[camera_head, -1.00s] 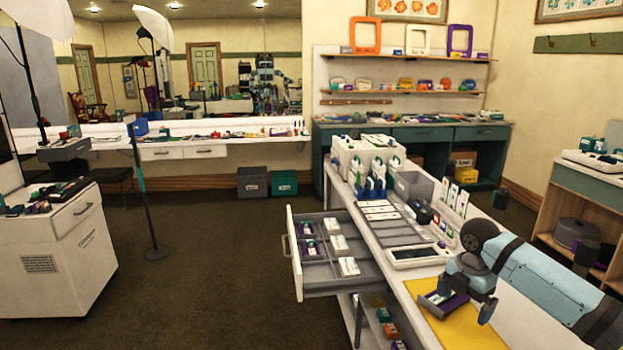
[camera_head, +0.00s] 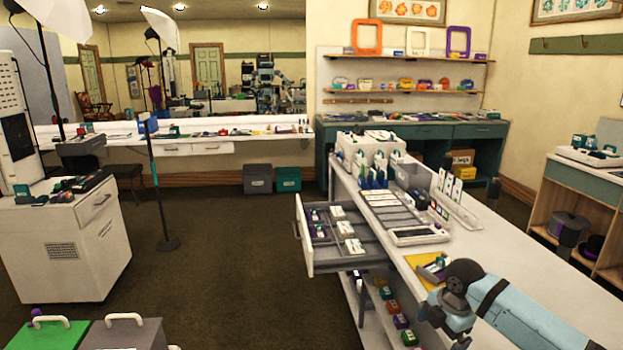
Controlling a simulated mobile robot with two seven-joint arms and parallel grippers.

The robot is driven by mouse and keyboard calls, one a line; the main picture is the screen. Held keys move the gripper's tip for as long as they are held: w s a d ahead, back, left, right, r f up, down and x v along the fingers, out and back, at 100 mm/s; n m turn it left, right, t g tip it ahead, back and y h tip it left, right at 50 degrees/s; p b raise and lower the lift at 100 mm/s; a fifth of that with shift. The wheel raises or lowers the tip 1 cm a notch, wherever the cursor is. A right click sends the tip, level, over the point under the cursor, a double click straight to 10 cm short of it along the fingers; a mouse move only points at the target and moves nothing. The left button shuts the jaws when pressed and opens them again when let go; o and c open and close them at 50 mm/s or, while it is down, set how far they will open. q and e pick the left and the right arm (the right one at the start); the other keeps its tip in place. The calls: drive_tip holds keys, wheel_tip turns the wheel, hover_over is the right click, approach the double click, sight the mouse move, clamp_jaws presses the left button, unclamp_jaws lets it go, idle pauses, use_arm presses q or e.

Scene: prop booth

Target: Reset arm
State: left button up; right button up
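My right arm comes in from the lower right over the white table (camera_head: 540,260). Its gripper (camera_head: 445,325) hangs at the bottom of the view, beside the table's near left edge. Its fingers are small, dark and partly cut off, so I cannot tell whether they are open or shut. My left gripper is not in view.
An open grey drawer (camera_head: 345,262) with white packs juts left from the table. A white organizer (camera_head: 362,150) stands at its far end. A white cabinet (camera_head: 65,255) stands left; green (camera_head: 45,337) and grey (camera_head: 125,335) boxes are lower left.

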drive_tip(key=s+a+f+m+t+y, duration=0.4)
drive_tip(key=s+a+f+m, duration=0.4)
drive_tip(key=s+a+f, duration=0.55)
drive_tip(key=s+f+m+t, duration=0.3)
drive_tip(key=s+f+m, duration=0.15)
drive_tip(key=s, duration=0.25)
drive_tip(key=s+d+m+t+h, duration=0.2)
drive_tip(key=s+d+m+t, duration=0.15)
drive_tip(key=s+m, duration=0.6)
use_arm(q)
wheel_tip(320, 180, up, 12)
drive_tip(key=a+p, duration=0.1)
drive_tip(key=p, duration=1.3)
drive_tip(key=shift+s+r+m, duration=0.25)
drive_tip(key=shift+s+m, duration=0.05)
use_arm(e)
wheel_tip(320, 180, up, 13)
drive_tip(key=s+d+n, duration=0.1)
drive_tip(key=n, duration=0.1)
drive_tip(key=shift+s+d+n, duration=0.15)
drive_tip(key=shift+s+n, duration=0.15)
drive_tip(key=shift+s, duration=0.1)
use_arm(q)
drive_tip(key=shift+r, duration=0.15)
use_arm(e)
drive_tip(key=shift+r+g, duration=0.1)
drive_tip(key=shift+g, duration=0.15)
